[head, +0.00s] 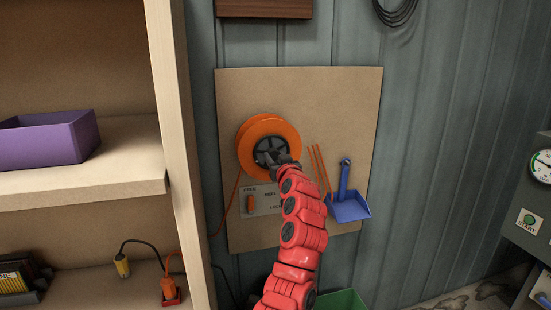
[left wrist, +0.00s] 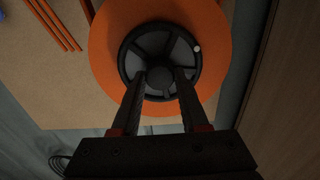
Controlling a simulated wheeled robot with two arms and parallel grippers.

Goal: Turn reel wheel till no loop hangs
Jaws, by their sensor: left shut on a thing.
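The orange reel (head: 245,135) is mounted on a tan board on the wall. Its dark spoked wheel (head: 265,148) sits at its centre and also shows in the left wrist view (left wrist: 150,42). My left gripper (head: 284,163) reaches the wheel from the lower right. In the left wrist view its two fingers (left wrist: 161,74) are shut on the wheel at its hub. An orange cord (head: 229,202) runs down from the reel's left side toward the shelf; part of its path is hard to follow. My right gripper is not in view.
A switch plate with an orange lever (head: 250,204) is below the reel. A blue dustpan (head: 348,207) hangs at the right of the board (head: 345,95). A wooden shelf unit (head: 172,110) stands left, holding a purple bin (head: 45,143) and an orange plug (head: 170,290).

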